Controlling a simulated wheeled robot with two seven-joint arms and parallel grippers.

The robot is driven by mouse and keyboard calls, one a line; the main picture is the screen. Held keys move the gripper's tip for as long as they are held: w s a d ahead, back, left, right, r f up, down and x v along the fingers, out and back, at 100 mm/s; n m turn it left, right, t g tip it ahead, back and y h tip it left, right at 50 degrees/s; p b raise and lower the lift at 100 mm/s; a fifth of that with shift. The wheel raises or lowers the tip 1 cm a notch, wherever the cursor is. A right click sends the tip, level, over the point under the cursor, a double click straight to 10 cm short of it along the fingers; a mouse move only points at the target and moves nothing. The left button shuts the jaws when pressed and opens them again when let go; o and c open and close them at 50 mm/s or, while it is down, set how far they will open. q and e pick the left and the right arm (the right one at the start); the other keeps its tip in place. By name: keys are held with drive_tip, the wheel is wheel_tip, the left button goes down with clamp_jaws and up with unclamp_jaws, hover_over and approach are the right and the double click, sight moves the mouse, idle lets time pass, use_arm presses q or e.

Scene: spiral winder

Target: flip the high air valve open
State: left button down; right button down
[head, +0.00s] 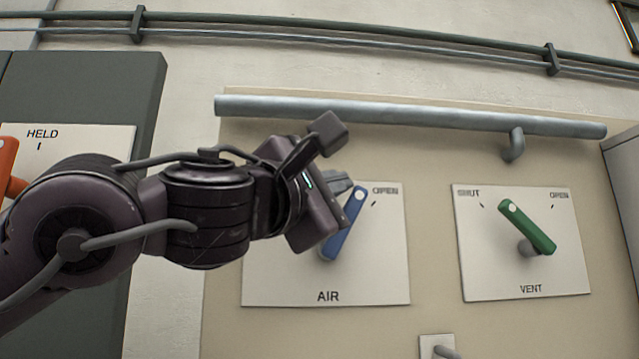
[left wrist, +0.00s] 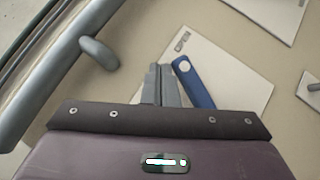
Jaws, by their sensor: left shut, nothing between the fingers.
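The air valve's blue lever (head: 346,223) stands on a white plate (head: 376,270) marked AIR. Its upper end leans right, toward the OPEN mark. My left gripper (head: 345,184) reaches in from the left, just left of the lever's upper end. Its fingers are closed together with nothing between them. In the left wrist view, the closed fingers (left wrist: 160,85) lie right beside the blue lever (left wrist: 193,82); I cannot tell whether they touch. My gripper body hides the SHUT side of the air plate. My right gripper is not in view.
A green vent lever (head: 527,227) on its own plate (head: 480,270) leans left toward SHUT. A grey rail (head: 400,114) runs above both plates. A grey panel marked HELD with an orange lever (head: 10,165) is at left. A small plate (head: 436,346) sits below.

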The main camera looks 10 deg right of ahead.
use_arm(q)
drive_tip(key=shift+d+m+g+p, duration=0.55)
drive_tip(key=shift+d+m, duration=0.25)
drive_tip(key=shift+d, duration=0.1)
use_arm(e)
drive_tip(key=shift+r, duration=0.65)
use_arm(q)
drive_tip(key=shift+f, duration=0.1)
